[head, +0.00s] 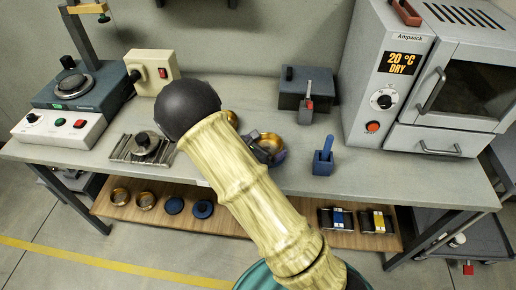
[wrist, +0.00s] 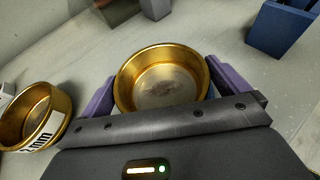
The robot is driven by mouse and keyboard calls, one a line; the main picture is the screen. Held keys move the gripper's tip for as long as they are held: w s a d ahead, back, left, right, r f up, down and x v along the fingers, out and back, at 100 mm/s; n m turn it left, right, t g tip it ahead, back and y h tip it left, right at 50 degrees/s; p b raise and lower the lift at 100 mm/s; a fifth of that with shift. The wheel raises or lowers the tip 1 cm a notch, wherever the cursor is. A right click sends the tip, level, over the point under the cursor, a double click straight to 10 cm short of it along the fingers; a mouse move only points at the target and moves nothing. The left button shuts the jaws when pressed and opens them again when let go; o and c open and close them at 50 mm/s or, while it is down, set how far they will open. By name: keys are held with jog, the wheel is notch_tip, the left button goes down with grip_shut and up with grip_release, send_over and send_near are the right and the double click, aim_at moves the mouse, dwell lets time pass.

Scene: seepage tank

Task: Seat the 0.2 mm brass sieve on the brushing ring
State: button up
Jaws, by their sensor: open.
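My gripper (head: 264,153) is open at a brass sieve (head: 270,141) on the bench, largely hidden behind my arm in the head view. In the wrist view, the purple fingers of my gripper (wrist: 160,75) stand on either side of this round brass sieve (wrist: 163,56). Its inside shows a dark patch on the mesh. A second brass sieve (wrist: 40,110) lies to the left, with a white label ending in "mm"; a sliver of it (head: 232,118) shows beside my arm in the head view. I cannot read either sieve's full size, nor clearly identify the brushing ring.
A blue holder (head: 322,166) stands right of the sieves, also in the wrist view (wrist: 280,30). A dark box (head: 305,88) is behind and an oven (head: 430,75) at right. A slatted metal rack (head: 128,148) lies left. Brass rings (head: 146,200) and blue discs (head: 203,209) sit on the lower shelf.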

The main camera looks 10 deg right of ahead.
jog(key=v, duration=1.7)
jog(key=shift+s, duration=0.15)
jog(key=s+d+r+m+g+y+p, duration=0.2)
jog(key=s+d+m+g+y+p, duration=0.15)
jog(key=s+d+m+g, duration=0.6)
jog(key=d+r+m+t+y+p, duration=0.1)
jog(key=d+r+m+t+y, duration=0.1)
jog(key=m, duration=0.6)
jog(key=s+d+r+m+t+y+p, duration=0.1)
jog(key=r+m+t+y+p, duration=0.1)
jog(key=r+m+y, duration=0.3)
jog(key=r+m, duration=0.1)
jog(key=m, duration=0.2)
jog(key=shift+d, duration=0.4)
